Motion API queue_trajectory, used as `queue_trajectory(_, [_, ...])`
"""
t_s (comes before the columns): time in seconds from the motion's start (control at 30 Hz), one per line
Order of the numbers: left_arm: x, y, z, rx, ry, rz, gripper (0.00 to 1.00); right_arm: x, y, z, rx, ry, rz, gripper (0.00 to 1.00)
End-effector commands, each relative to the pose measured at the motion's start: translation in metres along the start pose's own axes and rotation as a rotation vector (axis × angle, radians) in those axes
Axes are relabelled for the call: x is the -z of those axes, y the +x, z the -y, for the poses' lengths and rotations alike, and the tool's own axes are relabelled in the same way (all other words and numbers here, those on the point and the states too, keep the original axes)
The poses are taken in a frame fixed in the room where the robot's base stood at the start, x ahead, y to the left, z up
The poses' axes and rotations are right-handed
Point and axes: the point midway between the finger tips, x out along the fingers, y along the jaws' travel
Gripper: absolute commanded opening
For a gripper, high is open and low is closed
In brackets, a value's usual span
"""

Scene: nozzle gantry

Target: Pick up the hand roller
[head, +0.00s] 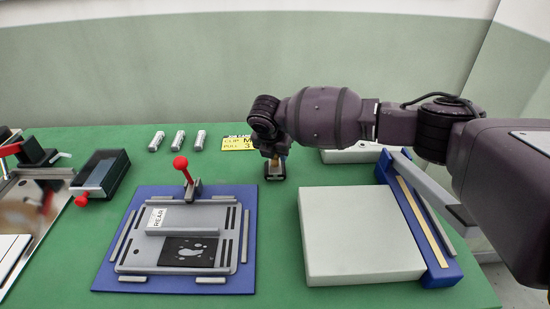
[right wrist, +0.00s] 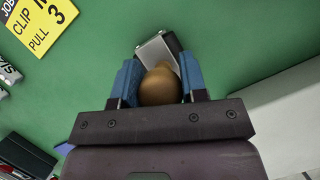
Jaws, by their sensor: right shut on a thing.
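The hand roller (right wrist: 160,86) shows in the right wrist view as a rounded brown handle with a grey metal part beyond it. My right gripper (right wrist: 158,84) is shut on the handle, with its blue fingers on either side. In the head view the hand roller (head: 275,170) is small and partly hidden under my right wrist, and my right gripper (head: 275,158) points down at it. I cannot tell whether the roller touches the table. My left gripper is not in view.
A blue board with a grey plate (head: 215,215) and red-knobbed lever lies left of the roller. A pale block (head: 360,232) lies to the right, beside a blue rail (head: 432,258). A yellow card (head: 237,143) and several small cylinders (head: 178,140) lie behind. Green table (head: 278,250) shows bare between board and block.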

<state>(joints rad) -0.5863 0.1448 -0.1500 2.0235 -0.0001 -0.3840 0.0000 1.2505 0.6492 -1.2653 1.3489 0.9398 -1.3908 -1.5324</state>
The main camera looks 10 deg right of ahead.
Motion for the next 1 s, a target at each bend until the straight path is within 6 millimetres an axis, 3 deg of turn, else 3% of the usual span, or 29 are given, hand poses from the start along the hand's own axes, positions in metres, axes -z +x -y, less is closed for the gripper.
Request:
queue_trajectory(0.27, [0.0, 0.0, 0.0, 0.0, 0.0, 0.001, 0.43, -0.002, -0.002, 0.0, -0.002, 0.001, 0.002, 0.0])
queue_trajectory(0.47, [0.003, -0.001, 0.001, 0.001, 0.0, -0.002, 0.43, -0.01, -0.021, -0.001, -0.004, 0.002, 0.004, 0.0])
queue_trajectory(1.0, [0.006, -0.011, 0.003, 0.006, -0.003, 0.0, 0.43, -0.057, -0.138, -0.001, -0.004, 0.002, 0.005, 0.0])
